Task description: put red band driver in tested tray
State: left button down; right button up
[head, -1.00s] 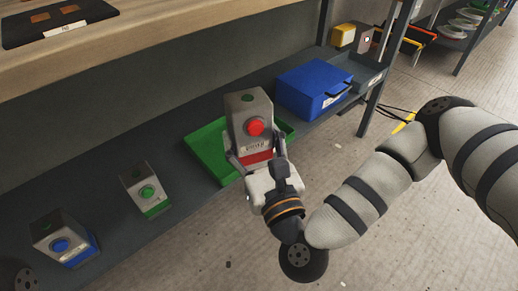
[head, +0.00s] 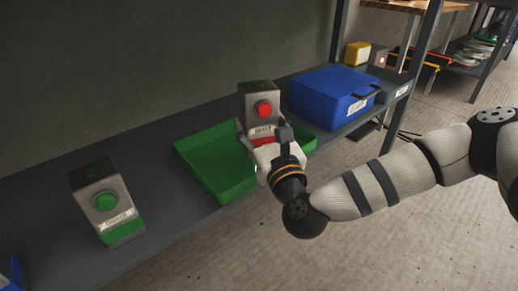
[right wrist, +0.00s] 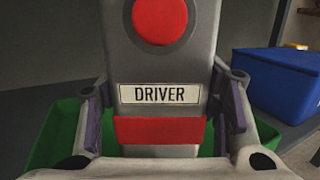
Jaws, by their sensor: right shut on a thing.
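The red band driver (head: 260,103) is a grey box with a red button, a label and a red band. In the right wrist view the driver (right wrist: 162,71) stands upright between the fingers, its label reading DRIVER. My right gripper (head: 262,140) is shut on it, with one finger on each side. The green tray (head: 195,155) on the shelf lies behind and left of the driver in the head view; its rim also shows behind the gripper in the right wrist view (right wrist: 52,140). I cannot read a label on this tray. My left gripper is not in view.
A green-button driver (head: 105,203) stands on the shelf (head: 145,165) at left. A yellow thing (head: 357,53) is at the back.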

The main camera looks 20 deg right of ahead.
jog(key=shift+w+d+f, duration=0.2)
jog(key=shift+w+f, duration=0.1)
jog(key=shift+f, duration=0.05)
jog(key=shift+w+d+f+b, duration=0.15)
jog(key=shift+f+b, duration=0.35)
jog(key=shift+f, duration=0.55)
jog(key=shift+w+d+f+b, duration=0.1)
jog(key=shift+f+b, duration=0.4)
jog(key=shift+f, duration=0.5)
jog(key=o, duration=1.4)
jog(key=shift+o, duration=0.2)
jog(key=shift+r+p, duration=0.25)
jog(key=shift+p, duration=0.05)
jog(key=s+f+p, duration=0.2)
jog(key=s+p, duration=0.1)
jog(key=s, duration=0.9)
jog(key=shift+a, duration=0.25)
